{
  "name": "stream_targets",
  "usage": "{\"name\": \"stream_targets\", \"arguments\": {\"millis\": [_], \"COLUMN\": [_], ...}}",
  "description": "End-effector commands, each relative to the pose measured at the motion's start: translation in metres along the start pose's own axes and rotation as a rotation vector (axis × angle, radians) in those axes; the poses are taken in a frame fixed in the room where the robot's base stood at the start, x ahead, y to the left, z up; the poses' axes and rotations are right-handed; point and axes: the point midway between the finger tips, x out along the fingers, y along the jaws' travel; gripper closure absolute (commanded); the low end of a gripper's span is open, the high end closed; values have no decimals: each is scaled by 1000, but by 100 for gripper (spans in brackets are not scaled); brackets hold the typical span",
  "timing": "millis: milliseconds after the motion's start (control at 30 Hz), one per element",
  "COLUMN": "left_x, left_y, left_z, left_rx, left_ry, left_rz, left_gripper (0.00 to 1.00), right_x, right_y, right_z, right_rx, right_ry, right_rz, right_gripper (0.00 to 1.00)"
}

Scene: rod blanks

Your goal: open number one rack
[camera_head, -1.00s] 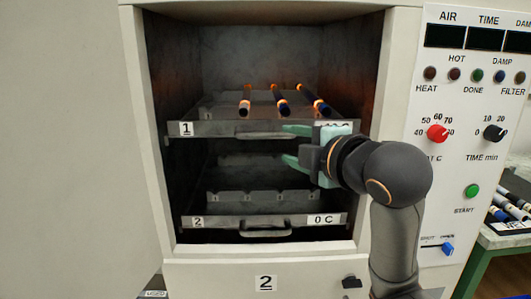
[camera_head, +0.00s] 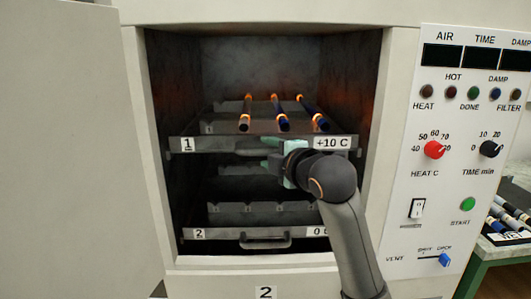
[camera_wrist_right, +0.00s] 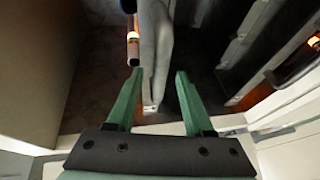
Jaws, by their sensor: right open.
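The number one rack (camera_head: 225,146) is the upper rack in the open oven, with a "1" tag at left and "+10 C" at right. Several dark rods with glowing orange bands, such as the middle rod (camera_head: 281,120), lie on it. My right gripper (camera_head: 270,149) is at the middle of this rack's front, where its handle is largely hidden. In the right wrist view, the green fingers of my right gripper (camera_wrist_right: 157,80) are apart, with a pale grey bar (camera_wrist_right: 154,45) between or just beyond them. I cannot tell whether they touch it. My left gripper is out of view.
The lower rack (camera_head: 220,233), tagged 2, has a handle (camera_head: 266,241). The open oven door (camera_head: 70,150) fills the left. A control panel (camera_head: 470,170) is at right. A green bench (camera_head: 500,240) with more rods stands beyond it.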

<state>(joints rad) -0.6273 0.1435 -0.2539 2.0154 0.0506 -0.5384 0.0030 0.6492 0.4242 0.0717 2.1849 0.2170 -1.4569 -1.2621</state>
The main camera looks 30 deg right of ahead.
Motion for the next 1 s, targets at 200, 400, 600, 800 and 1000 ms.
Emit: {"name": "stream_targets", "arguments": {"millis": [200,400,600,800,1000], "left_x": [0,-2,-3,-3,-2], "left_y": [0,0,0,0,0], "left_z": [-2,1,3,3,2], "left_rx": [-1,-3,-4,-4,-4], "left_ry": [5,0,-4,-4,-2], "left_rz": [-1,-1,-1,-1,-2], "left_gripper": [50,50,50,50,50], "right_x": [16,18,18,18,17], "right_y": [0,0,0,0,0], "right_z": [0,0,0,0,0], "right_rx": [1,0,0,0,0], "right_ry": [1,1,0,0,0], "right_rz": [0,1,0,0,0], "right_gripper": [48,48,59,82,100]}}
